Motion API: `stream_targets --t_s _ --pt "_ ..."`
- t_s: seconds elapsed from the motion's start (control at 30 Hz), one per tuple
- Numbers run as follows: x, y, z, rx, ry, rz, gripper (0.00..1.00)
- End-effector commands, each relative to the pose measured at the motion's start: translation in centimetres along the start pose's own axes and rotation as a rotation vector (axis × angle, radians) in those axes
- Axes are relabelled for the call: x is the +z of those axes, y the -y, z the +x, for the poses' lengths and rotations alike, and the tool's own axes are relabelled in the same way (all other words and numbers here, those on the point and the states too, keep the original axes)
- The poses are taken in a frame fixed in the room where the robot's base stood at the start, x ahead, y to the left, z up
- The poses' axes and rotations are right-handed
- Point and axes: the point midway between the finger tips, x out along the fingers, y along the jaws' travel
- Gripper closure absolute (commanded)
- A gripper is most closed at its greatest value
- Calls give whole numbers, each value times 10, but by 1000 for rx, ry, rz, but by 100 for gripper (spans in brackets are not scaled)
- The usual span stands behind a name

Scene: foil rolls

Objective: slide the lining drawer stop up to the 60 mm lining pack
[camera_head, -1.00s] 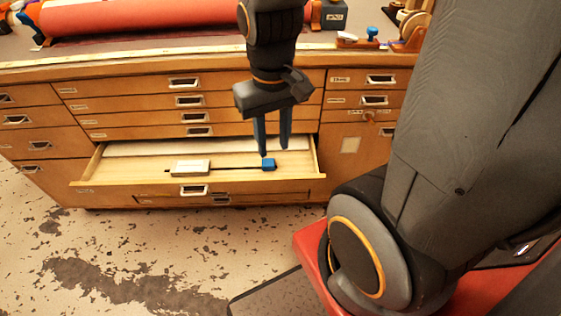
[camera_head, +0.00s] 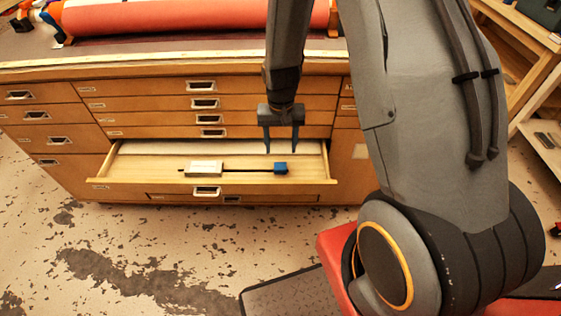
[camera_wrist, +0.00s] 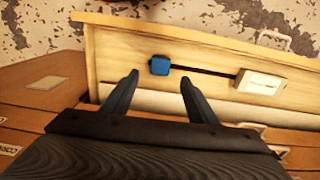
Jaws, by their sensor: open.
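The blue drawer stop (camera_head: 280,168) sits at the right end of a dark slot in the open lining drawer (camera_head: 140,168). The pale lining pack (camera_head: 204,168) lies at the left part of the slot, with a clear gap between them. In the wrist view the stop (camera_wrist: 160,65) is ahead of the fingertips and the pack (camera_wrist: 260,82) is to its right. My gripper (camera_head: 281,152) is open and empty, pointing down above the drawer, its fingers just behind the stop and apart from it. Its fingers also show in the wrist view (camera_wrist: 158,78).
The drawer stands pulled out of a wooden cabinet (camera_head: 60,115) with several shut drawers. A red roll (camera_head: 190,18) lies on the cabinet top. A white sheet (camera_head: 230,147) lies at the back of the drawer. Worn floor (camera_head: 150,250) is open in front.

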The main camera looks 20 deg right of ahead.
Motion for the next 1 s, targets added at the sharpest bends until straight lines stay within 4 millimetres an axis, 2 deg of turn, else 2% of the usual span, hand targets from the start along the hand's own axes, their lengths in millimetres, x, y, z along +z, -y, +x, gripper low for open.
stream_targets --t_s 0.1,0.37,0.7,1.0 --pt "-4 1 16 1 2 16 47" --pt "-6 2 38 1 3 22 47" --pt "-6 2 83 1 2 22 47" --pt "-6 2 98 0 0 21 47"
